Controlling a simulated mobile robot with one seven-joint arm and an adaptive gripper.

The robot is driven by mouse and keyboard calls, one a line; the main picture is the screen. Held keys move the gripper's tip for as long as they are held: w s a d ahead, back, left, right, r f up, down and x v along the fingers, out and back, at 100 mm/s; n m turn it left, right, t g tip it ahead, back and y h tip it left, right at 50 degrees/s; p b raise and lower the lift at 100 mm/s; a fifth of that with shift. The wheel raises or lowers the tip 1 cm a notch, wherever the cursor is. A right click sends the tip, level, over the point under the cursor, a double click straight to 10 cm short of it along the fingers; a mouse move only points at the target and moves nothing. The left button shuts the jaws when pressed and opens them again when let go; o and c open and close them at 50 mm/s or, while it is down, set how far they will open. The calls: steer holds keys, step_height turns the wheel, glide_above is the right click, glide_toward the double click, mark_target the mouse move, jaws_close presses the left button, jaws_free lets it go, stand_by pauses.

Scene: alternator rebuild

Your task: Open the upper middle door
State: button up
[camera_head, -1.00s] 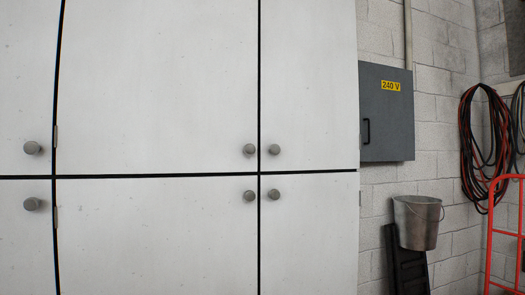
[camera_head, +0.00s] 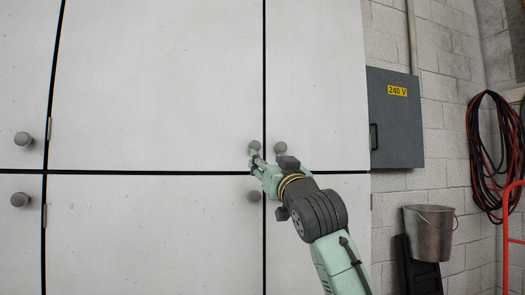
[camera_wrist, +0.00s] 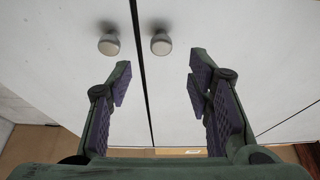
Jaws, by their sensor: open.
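The upper middle door (camera_head: 160,80) is a wide pale panel and looks shut, with dark seams around it. Its round grey knob (camera_head: 254,145) is at its lower right corner. In the head view my gripper (camera_head: 254,160) is at or just below this knob and partly overlaps it; contact cannot be told. In the wrist view my gripper (camera_wrist: 160,80) is open with nothing between its fingers. Two knobs, a left one (camera_wrist: 109,45) and a right one (camera_wrist: 161,44), show beyond the fingertips, on either side of a dark seam. Which row they belong to is unclear there.
The upper right door's knob (camera_head: 280,148) is close to the right of my gripper, and a lower knob (camera_head: 254,196) is below. A grey 240 V box (camera_head: 396,130) and a bucket (camera_head: 429,235) are on the right. A red frame (camera_head: 506,230) stands farther right.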

steer(key=p+x, duration=0.4)
steer(key=x, duration=0.5)
steer(key=shift+w+a+r, duration=0.15)
steer(key=shift+w, duration=0.1)
jaws_close()
stand_by(0.4)
